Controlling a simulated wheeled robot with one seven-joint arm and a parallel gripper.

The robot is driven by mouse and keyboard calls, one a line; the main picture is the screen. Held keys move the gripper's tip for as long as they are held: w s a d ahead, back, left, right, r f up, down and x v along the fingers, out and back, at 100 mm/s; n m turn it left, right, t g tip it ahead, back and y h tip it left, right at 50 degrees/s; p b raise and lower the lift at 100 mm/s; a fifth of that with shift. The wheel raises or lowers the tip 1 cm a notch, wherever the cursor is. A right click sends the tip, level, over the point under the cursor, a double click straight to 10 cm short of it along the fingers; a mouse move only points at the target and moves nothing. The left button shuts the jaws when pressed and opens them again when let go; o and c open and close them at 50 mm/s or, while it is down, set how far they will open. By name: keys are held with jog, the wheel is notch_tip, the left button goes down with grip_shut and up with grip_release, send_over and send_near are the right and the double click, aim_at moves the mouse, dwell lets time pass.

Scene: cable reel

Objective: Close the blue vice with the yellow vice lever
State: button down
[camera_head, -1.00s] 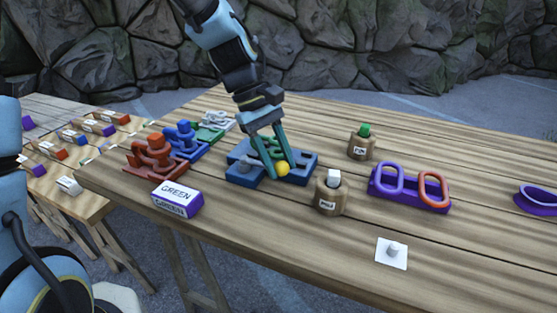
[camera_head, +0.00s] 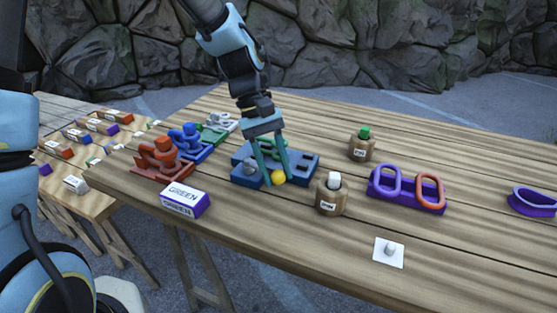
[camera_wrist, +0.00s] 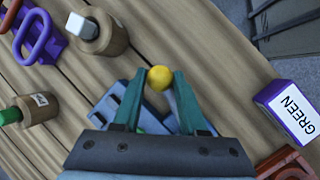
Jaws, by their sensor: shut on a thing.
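The blue vice (camera_head: 303,162) stands on the wooden table, left of the table's middle. It also shows in the wrist view (camera_wrist: 103,108), partly hidden behind my gripper. The yellow ball end of the vice lever (camera_head: 278,177) is at the vice's front. My gripper (camera_head: 271,181) reaches down over the vice, its two teal fingers shut on the yellow vice lever. In the wrist view the yellow ball (camera_wrist: 159,78) sits between the fingertips. A green part (camera_head: 270,152) shows behind the fingers, in the vice. The jaw gap is mostly hidden.
A wooden pot with a white top (camera_head: 330,195) stands close right of the vice. A green-topped pot (camera_head: 362,146) and a purple holder with rings (camera_head: 408,190) are further right. A box marked GREEN (camera_head: 186,197) and red (camera_head: 158,160) and blue pieces (camera_head: 189,142) are left.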

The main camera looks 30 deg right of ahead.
jog(key=a+m+p, duration=0.1)
jog(key=m, duration=0.1)
jog(key=a+m+y+p, duration=0.1)
jog(key=shift+s+a+r+m+y, duration=0.2)
jog(key=shift+a+m+y, duration=0.1)
jog(key=shift+m, duration=0.1)
jog(key=a+m+y+p, duration=0.1)
jog(key=m, duration=0.1)
jog(key=w+a+m+t+p, duration=0.1)
jog(key=a+m, duration=0.1)
jog(key=shift+m+y, duration=0.3)
jog(key=shift+y, duration=0.1)
jog(key=a+m, duration=0.1)
jog(key=w+m+y+p, duration=0.1)
jog(key=m, duration=0.1)
jog(key=a+m+t+p, duration=0.1)
jog(key=shift+w+a+f, duration=0.1)
jog(key=shift+w+a, duration=0.2)
jog(key=shift+w, duration=0.1)
jog(key=shift+w+a+m+t+y+p, duration=0.15)
jog(key=shift+w+a+m+t, duration=0.2)
jog(key=shift+m, duration=0.35)
jog(key=shift+w+a+m+t+y+p, duration=0.1)
jog(key=shift+w+m+t+y, duration=0.25)
jog(key=shift+m, duration=0.35)
jog(key=shift+w+a+m+t+p, duration=0.15)
jog(key=shift+w+a+m+t, duration=0.1)
jog(key=shift+w+m, duration=0.35)
